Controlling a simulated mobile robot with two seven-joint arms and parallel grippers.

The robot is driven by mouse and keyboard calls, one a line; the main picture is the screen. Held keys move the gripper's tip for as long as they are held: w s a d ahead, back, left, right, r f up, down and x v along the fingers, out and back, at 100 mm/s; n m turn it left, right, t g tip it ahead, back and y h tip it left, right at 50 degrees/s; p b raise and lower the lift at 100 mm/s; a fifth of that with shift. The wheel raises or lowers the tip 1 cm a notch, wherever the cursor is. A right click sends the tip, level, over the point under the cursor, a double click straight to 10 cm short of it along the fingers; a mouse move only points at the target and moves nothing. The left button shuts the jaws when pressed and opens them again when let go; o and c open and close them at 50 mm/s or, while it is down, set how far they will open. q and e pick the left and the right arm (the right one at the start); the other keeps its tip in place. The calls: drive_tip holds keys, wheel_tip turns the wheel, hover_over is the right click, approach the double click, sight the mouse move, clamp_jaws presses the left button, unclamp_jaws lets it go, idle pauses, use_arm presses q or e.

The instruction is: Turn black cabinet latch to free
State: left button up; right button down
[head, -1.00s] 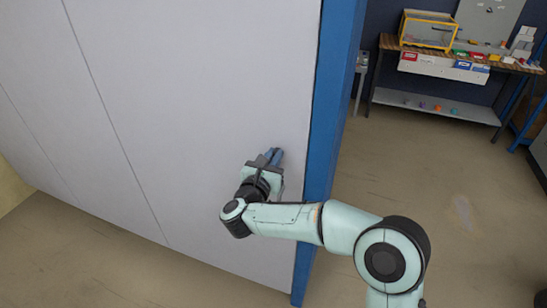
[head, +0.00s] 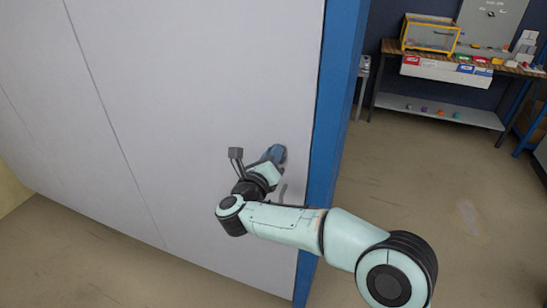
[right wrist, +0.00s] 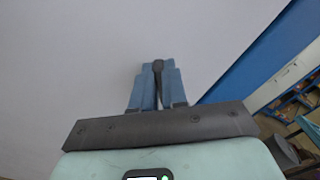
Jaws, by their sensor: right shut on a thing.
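The grey-white cabinet panel (head: 190,90) with a blue edge post fills the left and middle of the head view. My right gripper (head: 275,154), with blue fingers, is at the panel near its right edge. In the right wrist view, my right gripper (right wrist: 158,68) is shut on the black latch (right wrist: 158,66), a small dark knob with a narrow stem between the two fingers. In the head view the latch is hidden by the gripper. My left gripper is not in view.
The blue post (head: 338,120) stands just right of the gripper. A workbench (head: 440,65) with a yellow-framed box (head: 431,35) and several small items stands at the back right. The floor (head: 430,170) between is clear.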

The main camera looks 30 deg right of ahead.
drive_tip(key=n, duration=0.3)
drive_tip(key=n+p, duration=0.1)
drive_tip(key=n, duration=0.3)
drive_tip(key=f+n+p, duration=0.1)
drive_tip(key=n, duration=0.2)
drive_tip(key=shift+w+a, duration=0.15)
drive_tip(key=shift+w, duration=0.05)
drive_tip(key=shift+n, duration=0.4)
drive_tip(key=c, duration=1.2)
unclamp_jaws()
drive_tip(key=shift+o, duration=0.2)
drive_tip(key=shift+a, duration=0.1)
drive_tip(key=b+v, duration=0.1)
drive_tip(key=v, duration=1.2)
drive_tip(key=shift+a, duration=0.1)
